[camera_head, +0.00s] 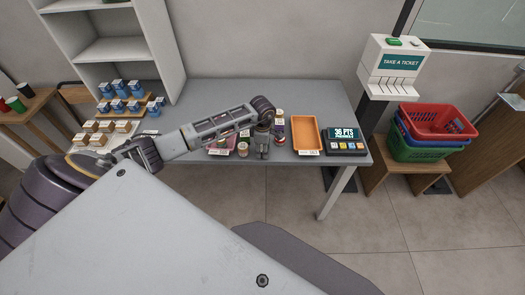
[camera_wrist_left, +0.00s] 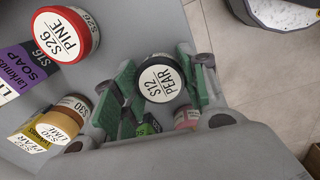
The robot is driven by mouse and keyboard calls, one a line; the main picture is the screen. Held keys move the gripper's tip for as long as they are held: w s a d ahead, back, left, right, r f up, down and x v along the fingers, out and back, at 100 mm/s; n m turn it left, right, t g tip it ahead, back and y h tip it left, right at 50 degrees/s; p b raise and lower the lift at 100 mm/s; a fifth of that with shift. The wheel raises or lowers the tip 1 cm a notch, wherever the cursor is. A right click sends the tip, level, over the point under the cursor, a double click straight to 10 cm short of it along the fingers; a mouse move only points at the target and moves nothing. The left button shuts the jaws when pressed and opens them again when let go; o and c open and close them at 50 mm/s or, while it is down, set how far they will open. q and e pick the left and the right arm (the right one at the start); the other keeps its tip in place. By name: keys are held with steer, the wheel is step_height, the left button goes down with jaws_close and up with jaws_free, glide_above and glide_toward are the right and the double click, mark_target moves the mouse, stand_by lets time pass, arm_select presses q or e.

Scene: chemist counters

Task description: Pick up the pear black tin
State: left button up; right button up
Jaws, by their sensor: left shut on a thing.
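The pear black tin (camera_wrist_left: 160,82) has a black rim and a white lid label reading "S12 PEAR". In the left wrist view it sits between the green-padded fingers of my left gripper (camera_wrist_left: 163,92), which is shut on it. In the head view my left gripper (camera_head: 262,146) is over the front part of the grey table (camera_head: 215,95), and the tin cannot be made out there. Whether the tin touches the table is unclear. My right gripper is not in view.
A red-lidded tin marked "PINE" (camera_wrist_left: 66,36), a brown-topped tin (camera_wrist_left: 57,126) and a soap package (camera_wrist_left: 22,72) stand close by. An orange tray (camera_head: 306,134) and a points display (camera_head: 346,141) are to the right. The table's back is clear.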

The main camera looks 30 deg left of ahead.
arm_select(q)
steer(key=shift+c, duration=0.9)
steer(key=shift+r, duration=0.15)
steer(key=shift+r+b, duration=0.7)
steer(key=shift+r, duration=4.2)
